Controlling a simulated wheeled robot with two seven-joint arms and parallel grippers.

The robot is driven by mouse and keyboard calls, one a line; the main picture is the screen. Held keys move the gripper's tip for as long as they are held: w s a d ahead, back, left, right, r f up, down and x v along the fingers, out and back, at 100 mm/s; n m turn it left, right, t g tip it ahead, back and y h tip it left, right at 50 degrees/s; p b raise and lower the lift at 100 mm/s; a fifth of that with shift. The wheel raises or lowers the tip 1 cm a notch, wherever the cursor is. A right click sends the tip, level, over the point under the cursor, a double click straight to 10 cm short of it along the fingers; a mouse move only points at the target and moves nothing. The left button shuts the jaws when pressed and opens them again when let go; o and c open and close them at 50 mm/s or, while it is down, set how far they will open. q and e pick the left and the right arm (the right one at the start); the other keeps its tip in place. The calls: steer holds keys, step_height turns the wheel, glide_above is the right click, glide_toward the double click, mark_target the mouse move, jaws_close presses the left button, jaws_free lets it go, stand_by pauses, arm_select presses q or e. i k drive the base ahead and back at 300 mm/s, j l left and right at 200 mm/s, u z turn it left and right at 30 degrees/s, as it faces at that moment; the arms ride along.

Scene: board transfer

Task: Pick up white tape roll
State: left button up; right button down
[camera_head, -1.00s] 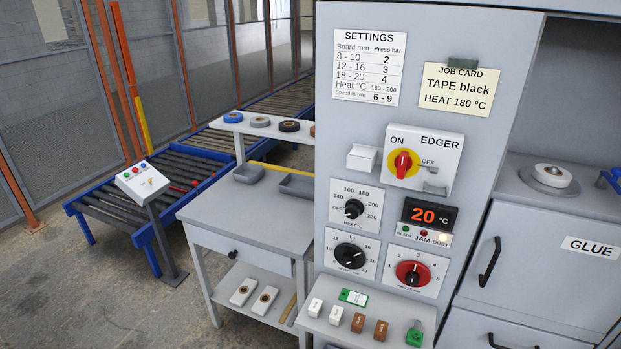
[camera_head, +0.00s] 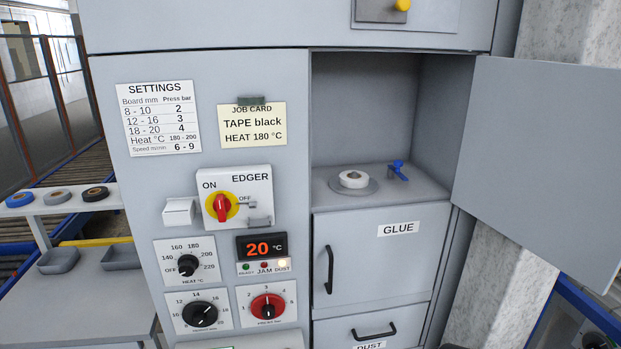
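A white tape roll (camera_head: 353,179) lies flat on a grey round plate (camera_head: 340,187) inside the open upper compartment of the machine. A blue lever or clamp (camera_head: 398,169) stands just to its right. Neither of my grippers shows in this view.
The compartment door (camera_head: 545,165) stands open to the right. The control panel with the EDGER switch (camera_head: 222,207) is left of the compartment. The GLUE door (camera_head: 375,262) below is shut. A shelf (camera_head: 75,205) at the far left holds blue, grey-brown and black rolls.

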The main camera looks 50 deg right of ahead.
mark_target(362, 181)
steer(key=k+z, duration=0.1)
steer(key=z, duration=1.75)
steer(key=i+l, duration=0.1)
steer(key=l, duration=0.15)
steer(key=i+l+u, duration=0.15)
steer(key=l, duration=0.15)
steer(key=i+l, duration=0.1)
steer(key=l, duration=0.15)
steer(key=u, duration=0.05)
